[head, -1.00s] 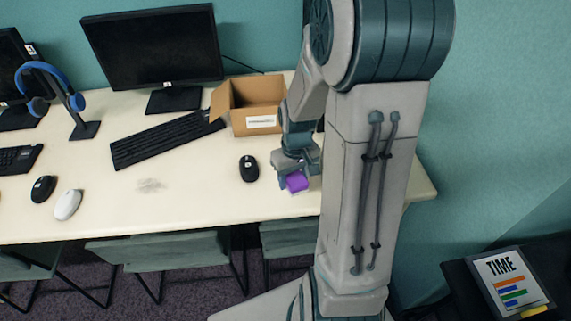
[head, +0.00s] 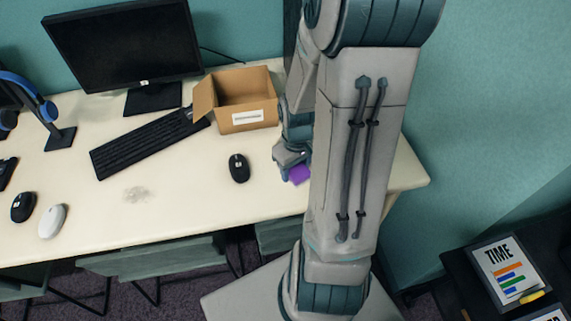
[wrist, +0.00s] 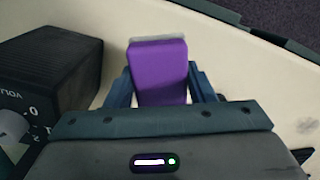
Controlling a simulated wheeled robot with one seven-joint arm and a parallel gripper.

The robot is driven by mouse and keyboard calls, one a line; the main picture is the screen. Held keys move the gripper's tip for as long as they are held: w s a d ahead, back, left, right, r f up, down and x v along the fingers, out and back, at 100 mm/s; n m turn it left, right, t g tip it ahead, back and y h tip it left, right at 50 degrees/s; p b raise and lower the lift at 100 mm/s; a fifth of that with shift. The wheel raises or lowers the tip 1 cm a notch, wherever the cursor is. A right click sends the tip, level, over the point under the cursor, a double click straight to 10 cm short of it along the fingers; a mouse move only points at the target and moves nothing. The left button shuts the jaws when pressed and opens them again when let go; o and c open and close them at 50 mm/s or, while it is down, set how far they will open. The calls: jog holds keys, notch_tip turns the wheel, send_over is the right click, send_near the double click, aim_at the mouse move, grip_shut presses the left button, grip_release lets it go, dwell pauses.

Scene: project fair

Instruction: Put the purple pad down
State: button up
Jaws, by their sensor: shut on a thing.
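The purple pad (head: 299,174) is a small purple block near the right end of the cream table. It also shows in the wrist view (wrist: 158,72), upright in the picture between the two blue fingers, with a pale strip along its far edge. My gripper (wrist: 160,88) is shut on it; in the head view my gripper (head: 291,166) is partly hidden behind my arm. The pad is over the tabletop (head: 200,205). I cannot tell whether its underside touches the table.
An open cardboard box (head: 240,117) stands behind my gripper. A black mouse (head: 239,168) lies to its left, near a black keyboard (head: 145,146). In the wrist view a dark box with a knob (wrist: 55,65) stands close on the left.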

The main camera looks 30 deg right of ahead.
jog(key=w+f, duration=0.1)
jog(key=w, duration=0.1)
jog(key=w+f, duration=0.1)
jog(key=w, duration=0.1)
jog(key=w+d+f, duration=0.1)
jog(key=w+f, duration=0.1)
jog(key=shift+w+f, duration=0.1)
jog(key=shift+w, duration=0.25)
jog(key=shift+f, duration=2)
jog(key=shift+b, duration=0.3)
